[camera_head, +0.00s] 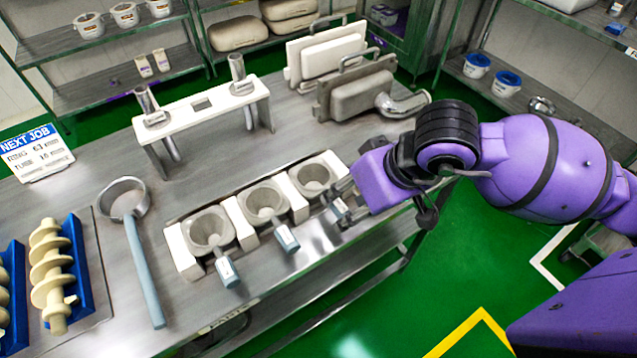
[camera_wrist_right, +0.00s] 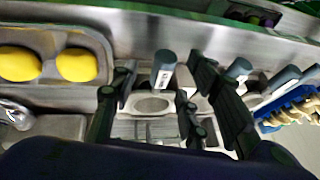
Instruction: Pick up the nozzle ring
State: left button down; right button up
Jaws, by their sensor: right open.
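Three grey nozzle rings, shaped like funnels with blue-grey handles, sit in a row of white holders on the steel table: a left one (camera_head: 211,230), a middle one (camera_head: 264,202) and a right one (camera_head: 314,177). Their handles point toward the table's front edge and carry small labels that I cannot read. My right gripper (camera_head: 341,203) is open beside the right ring, near its handle. In the right wrist view one ring (camera_wrist_right: 152,105) and its handle (camera_wrist_right: 163,69) lie between the spread fingers. Contact is not visible. My left gripper is out of view.
A sign (camera_head: 36,153) reads NEXT JOB, with a ring and a tube line. A long-handled strainer (camera_head: 125,200), a white stand with two metal tubes (camera_head: 202,115), pale augers in blue racks (camera_head: 73,270) and grey housing parts (camera_head: 360,97) share the table.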

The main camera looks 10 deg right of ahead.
aim_at(343, 206)
jog(key=x, duration=0.4)
jog(key=shift+w+a+p, duration=0.2)
jog(key=shift+p, duration=0.1)
jog(key=shift+c, duration=0.2)
grip_shut()
